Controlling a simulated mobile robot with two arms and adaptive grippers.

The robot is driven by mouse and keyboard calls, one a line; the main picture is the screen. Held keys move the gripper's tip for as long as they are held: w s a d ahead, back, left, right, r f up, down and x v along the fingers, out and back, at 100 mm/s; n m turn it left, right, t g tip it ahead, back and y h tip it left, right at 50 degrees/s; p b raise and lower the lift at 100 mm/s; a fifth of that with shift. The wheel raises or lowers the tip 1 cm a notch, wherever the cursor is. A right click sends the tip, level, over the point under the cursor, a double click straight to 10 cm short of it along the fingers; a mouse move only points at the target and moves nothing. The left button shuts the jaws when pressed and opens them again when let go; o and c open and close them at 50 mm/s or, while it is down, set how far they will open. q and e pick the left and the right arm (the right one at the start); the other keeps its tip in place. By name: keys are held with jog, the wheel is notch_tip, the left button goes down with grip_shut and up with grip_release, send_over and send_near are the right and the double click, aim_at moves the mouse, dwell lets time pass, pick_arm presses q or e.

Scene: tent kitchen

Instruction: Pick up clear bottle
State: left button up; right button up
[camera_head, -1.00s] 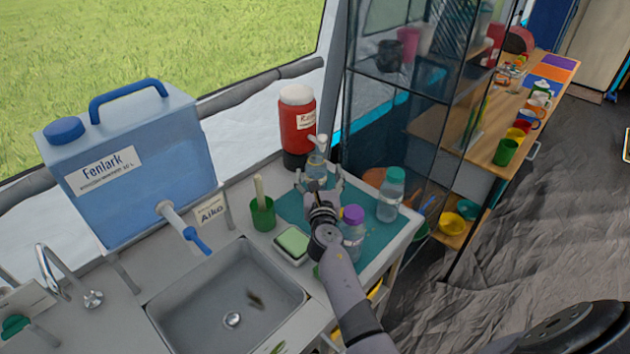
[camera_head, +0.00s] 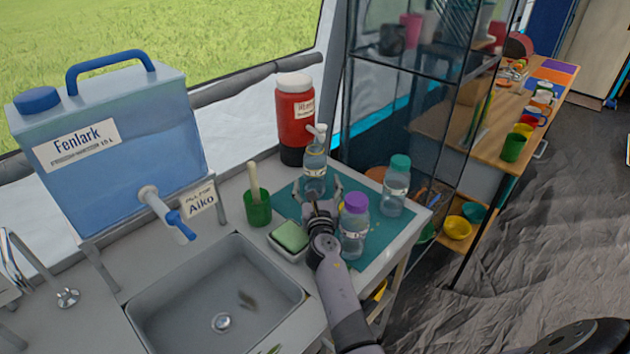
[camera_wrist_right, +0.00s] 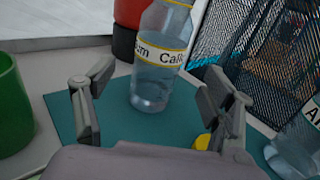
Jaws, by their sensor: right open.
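A clear bottle with a white pump top (camera_head: 315,165) and a yellow-edged label stands upright on the teal mat (camera_head: 388,238). In the right wrist view this bottle (camera_wrist_right: 157,75) stands ahead, between the lines of my open fingers. My right gripper (camera_head: 322,190) is open and empty just in front of it; it also shows in the right wrist view (camera_wrist_right: 155,90). A clear bottle with a purple cap (camera_head: 354,226) stands right of my right wrist. A clear bottle with a teal cap (camera_head: 396,186) stands farther right. My left gripper is not in view.
A green cup (camera_head: 257,208) and a green sponge in a dish (camera_head: 290,238) stand left of my gripper. A red container (camera_head: 295,118) stands behind the bottle. The sink (camera_head: 215,295) and a blue water tank (camera_head: 110,150) are at left. A glass-sided shelf (camera_head: 400,110) is close behind.

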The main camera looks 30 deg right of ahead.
aim_at(316, 175)
jog(key=shift+w+d, duration=0.2)
jog(key=shift+w, duration=0.25)
jog(key=b+x, duration=0.2)
jog(key=x, duration=0.2)
jog(key=shift+w+d, duration=0.15)
jog(key=shift+w, duration=0.25)
jog(key=shift+w+d, duration=0.15)
jog(key=shift+w, duration=0.2)
jog(key=shift+s+r, duration=0.1)
jog(key=shift+c, duration=0.5)
jog(key=c, duration=1.2)
